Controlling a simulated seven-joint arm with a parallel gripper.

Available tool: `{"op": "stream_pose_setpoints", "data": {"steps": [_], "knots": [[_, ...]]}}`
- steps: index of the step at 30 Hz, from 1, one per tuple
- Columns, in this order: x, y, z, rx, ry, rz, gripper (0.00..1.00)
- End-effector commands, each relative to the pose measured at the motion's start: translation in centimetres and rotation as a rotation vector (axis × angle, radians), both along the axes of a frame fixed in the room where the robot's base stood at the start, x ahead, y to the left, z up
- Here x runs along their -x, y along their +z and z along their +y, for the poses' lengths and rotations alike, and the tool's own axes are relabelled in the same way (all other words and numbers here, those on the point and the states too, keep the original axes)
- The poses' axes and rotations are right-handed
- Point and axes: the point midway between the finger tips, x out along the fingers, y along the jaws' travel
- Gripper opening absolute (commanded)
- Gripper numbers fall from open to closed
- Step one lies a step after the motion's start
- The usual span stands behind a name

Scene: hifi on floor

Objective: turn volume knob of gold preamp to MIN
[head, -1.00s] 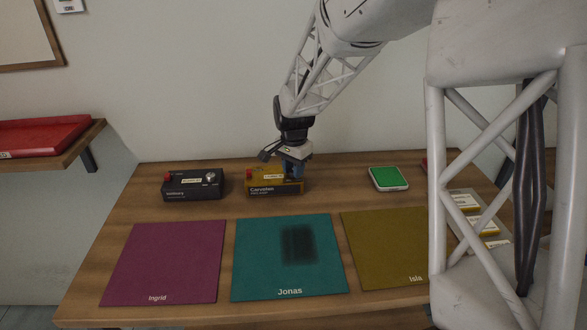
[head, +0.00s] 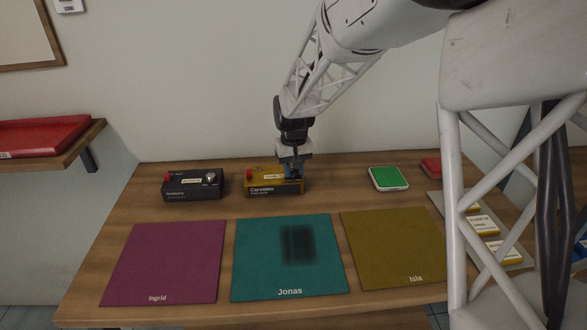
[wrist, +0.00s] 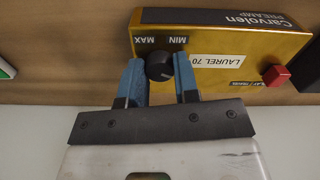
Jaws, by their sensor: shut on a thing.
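The gold Carvolen preamp (head: 262,188) stands at the back middle of the table. In the wrist view the preamp (wrist: 250,48) appears upside down, with a white LAUREL 70 label and a red button (wrist: 275,75). Its black volume knob (wrist: 159,67) lies below the printed words MAX, on the left, and MIN, on the right. My gripper (wrist: 160,74) is shut on the knob from above, one blue finger on each side. The knob's pointer is not clear enough to read. In the head view my gripper (head: 293,172) hides the knob.
A dark preamp (head: 193,187) with a silver knob stands left of the gold one. A green-topped device (head: 388,178) is to the right. Purple (head: 165,262), teal (head: 260,270) and olive (head: 390,250) mats lie in front. A grey tray (head: 510,255) holds several labelled pieces.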

Motion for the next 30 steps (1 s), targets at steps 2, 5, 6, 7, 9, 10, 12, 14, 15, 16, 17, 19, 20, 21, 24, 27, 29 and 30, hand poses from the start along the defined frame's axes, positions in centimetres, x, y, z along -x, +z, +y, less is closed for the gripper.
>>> {"op": "stream_pose_setpoints", "data": {"steps": [2, 5, 6, 7, 9, 10, 12, 14, 15, 16, 17, 19, 20, 21, 24, 27, 29, 30], "knots": [[-0.03, 0.06, 0.01, 0.0, 0.071, -0.001, 0.05], [-0.03, 0.05, 0.01, 0.0, 0.166, -0.001, 0.05], [-0.03, 0.06, 0.01, 0.0, 0.204, -0.001, 0.05], [-0.04, 0.08, 0.01, 0.0, 0.233, -0.001, 0.05], [-0.04, 0.12, 0.01, 0.0, 0.3, -0.002, 0.05], [-0.04, 0.12, 0.01, 0.0, 0.328, -0.002, 0.05], [-0.02, 0.11, 0.0, 0.0, 0.395, -0.001, 0.05], [-0.01, 0.07, 0.0, 0.0, 0.451, -0.001, 0.05], [0.0, 0.05, 0.0, 0.0, 0.489, -0.001, 0.05], [0.0, 0.04, 0.0, 0.0, 0.518, 0.0, 0.05], [-0.01, 0.04, 0.0, 0.0, 0.545, 0.0, 0.05], [-0.02, 0.05, 0.01, 0.0, 0.609, -0.001, 0.05], [-0.02, 0.05, 0.01, 0.0, 0.635, -0.001, 0.05], [-0.03, 0.06, 0.02, 0.0, 0.669, -0.001, 0.05], [-0.04, 0.08, 0.02, 0.0, 0.746, -0.001, 0.05], [-0.04, 0.08, 0.02, 0.001, 0.809, -0.001, 0.05], [-0.04, 0.08, 0.02, 0.001, 0.84, -0.001, 0.05], [-0.04, 0.07, 0.02, 0.001, 0.857, -0.001, 0.05]]}}
